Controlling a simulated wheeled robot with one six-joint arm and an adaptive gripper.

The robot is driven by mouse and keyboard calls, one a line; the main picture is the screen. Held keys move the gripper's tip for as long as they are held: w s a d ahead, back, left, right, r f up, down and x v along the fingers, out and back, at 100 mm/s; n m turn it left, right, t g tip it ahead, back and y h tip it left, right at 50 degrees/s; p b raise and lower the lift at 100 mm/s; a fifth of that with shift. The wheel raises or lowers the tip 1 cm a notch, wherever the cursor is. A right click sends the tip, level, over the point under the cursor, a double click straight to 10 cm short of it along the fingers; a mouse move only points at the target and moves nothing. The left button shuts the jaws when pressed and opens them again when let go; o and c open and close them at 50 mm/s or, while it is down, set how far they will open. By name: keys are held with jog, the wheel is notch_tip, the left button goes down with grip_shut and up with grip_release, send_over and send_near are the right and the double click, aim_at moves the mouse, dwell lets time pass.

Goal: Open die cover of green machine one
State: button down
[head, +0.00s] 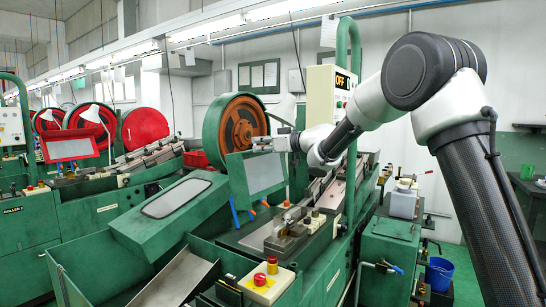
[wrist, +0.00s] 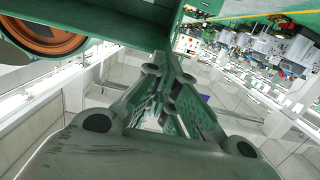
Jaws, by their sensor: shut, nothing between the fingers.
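The nearest green machine (head: 300,270) fills the middle of the head view. A green cover panel with a grey window (head: 264,172) stands steeply tilted in front of its flywheel (head: 240,130). Blue pieces show at the panel's lower edge. My gripper (head: 256,145) is at the panel's top edge, reaching in from the right. It is shut with nothing in it. I cannot tell whether it touches the panel. In the wrist view the fingers (wrist: 165,65) come together close to a green surface (wrist: 145,22).
A slanted green housing with a window (head: 175,205) stands left of the panel. A control box reading OFF (head: 328,92) and a green post rise at right. A button box (head: 266,284) is in front. Similar machines stand at left; a blue bucket (head: 439,273) is at right.

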jog(key=shift+w+a+r, duration=0.3)
jog(key=shift+w+a, duration=0.35)
jog(key=shift+a, duration=0.25)
jog(key=shift+w+a+r, duration=0.3)
jog(key=shift+w+a, duration=0.35)
jog(key=shift+a, duration=0.2)
